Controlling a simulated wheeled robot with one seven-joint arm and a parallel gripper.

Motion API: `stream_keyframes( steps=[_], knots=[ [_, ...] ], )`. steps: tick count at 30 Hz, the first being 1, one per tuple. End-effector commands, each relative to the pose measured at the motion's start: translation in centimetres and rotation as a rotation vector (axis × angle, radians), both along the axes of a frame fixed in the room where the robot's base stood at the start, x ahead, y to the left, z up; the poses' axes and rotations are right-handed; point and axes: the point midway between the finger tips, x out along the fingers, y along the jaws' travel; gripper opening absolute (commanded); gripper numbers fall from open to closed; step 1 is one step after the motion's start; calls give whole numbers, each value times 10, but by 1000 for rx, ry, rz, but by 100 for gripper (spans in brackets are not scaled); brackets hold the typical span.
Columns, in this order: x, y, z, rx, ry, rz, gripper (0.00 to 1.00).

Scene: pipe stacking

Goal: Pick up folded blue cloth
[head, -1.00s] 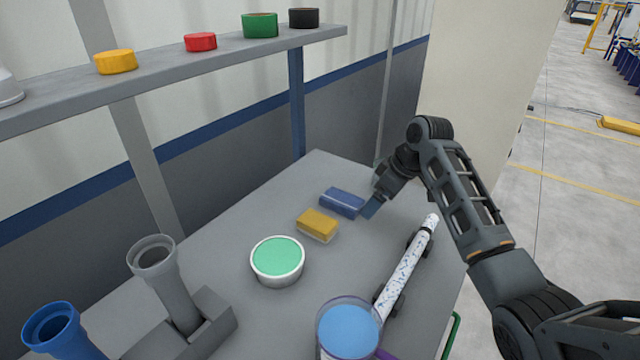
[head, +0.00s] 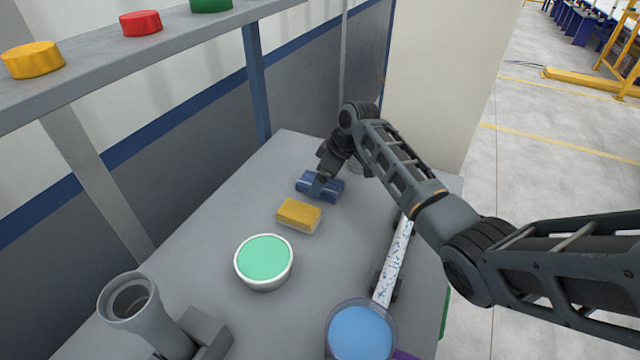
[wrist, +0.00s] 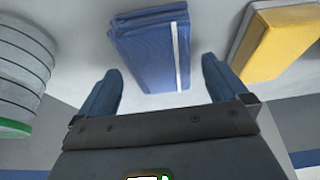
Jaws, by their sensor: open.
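The folded blue cloth (head: 331,192) lies on the grey table near its far end. In the wrist view the cloth (wrist: 150,45) shows layered folds and a pale stripe near its right edge. My gripper (head: 318,188) is over the cloth in the head view and hides part of it. In the wrist view my gripper (wrist: 160,90) is open, with its blue fingers apart and the cloth ahead between them. Nothing is held. I cannot tell whether a finger touches the cloth.
A yellow sponge (head: 298,215) lies close beside the cloth. A white bowl with green contents (head: 263,262), a speckled white pipe (head: 394,262) and a clear container with blue contents (head: 360,332) stand nearer. A ribbed white container (wrist: 25,60) is at left in the wrist view.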

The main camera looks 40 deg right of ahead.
Motion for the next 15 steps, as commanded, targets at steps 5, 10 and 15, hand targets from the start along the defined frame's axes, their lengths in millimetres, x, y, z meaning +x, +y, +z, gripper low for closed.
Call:
stream_keyframes(
  steps=[5, 10, 15],
  knots=[
    [4, 2, -11, 0, 0, 0, 100],
    [5, 2, -11, 0, -1, 0, 100],
    [5, 2, -11, 0, -1, 0, 87]
  ],
)
